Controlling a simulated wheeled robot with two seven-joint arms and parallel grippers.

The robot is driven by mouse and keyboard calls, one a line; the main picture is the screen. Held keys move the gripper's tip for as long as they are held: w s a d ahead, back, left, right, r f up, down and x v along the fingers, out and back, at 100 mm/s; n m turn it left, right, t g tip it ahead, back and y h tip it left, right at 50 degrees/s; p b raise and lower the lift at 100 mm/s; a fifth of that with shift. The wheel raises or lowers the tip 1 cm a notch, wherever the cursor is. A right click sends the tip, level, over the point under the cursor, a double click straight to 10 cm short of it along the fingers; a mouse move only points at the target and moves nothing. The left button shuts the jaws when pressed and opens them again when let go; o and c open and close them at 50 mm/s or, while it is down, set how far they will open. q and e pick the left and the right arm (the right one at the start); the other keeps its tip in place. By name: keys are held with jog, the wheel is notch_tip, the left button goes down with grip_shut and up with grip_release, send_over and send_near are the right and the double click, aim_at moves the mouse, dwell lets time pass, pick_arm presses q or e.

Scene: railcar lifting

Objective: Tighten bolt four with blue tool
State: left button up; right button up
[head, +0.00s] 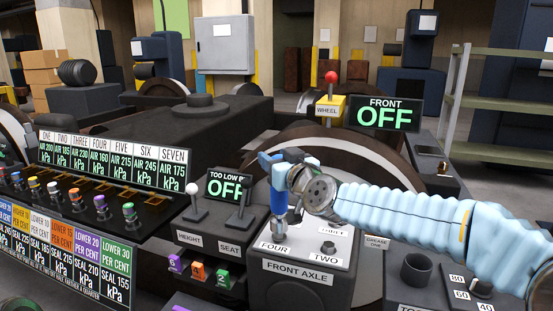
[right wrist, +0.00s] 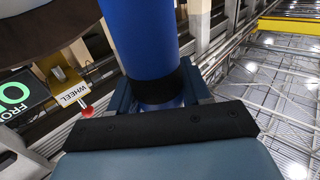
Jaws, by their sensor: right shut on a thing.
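My right gripper (head: 280,168) is shut on the blue tool (head: 278,200), which hangs upright above the front axle box. The blue tool (right wrist: 140,35) also shows large between the gripper's fingers in the right wrist view. The tool's grey metal end (head: 279,224) is just behind the FOUR label (head: 273,247) on the FRONT AXLE box (head: 297,290). Bolt four itself is not clearly seen at the tool's end; I cannot tell whether they touch. Bolt two (head: 328,247) stands bare behind its TWO label. The THREE label is partly hidden by my gripper. My left gripper is out of view.
A red-knobbed WHEEL lever (head: 331,90) and a FRONT OFF display (head: 383,115) are behind. A dark cup (head: 416,270) stands at right. Several coloured knobs line the left.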

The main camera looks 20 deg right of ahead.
jog(key=shift+f+b, duration=1.5)
jog(key=shift+f, duration=0.2)
dwell(2.5)
notch_tip(320, 180, up, 5)
jog(key=p, duration=0.5)
jog(key=shift+r, duration=1.15)
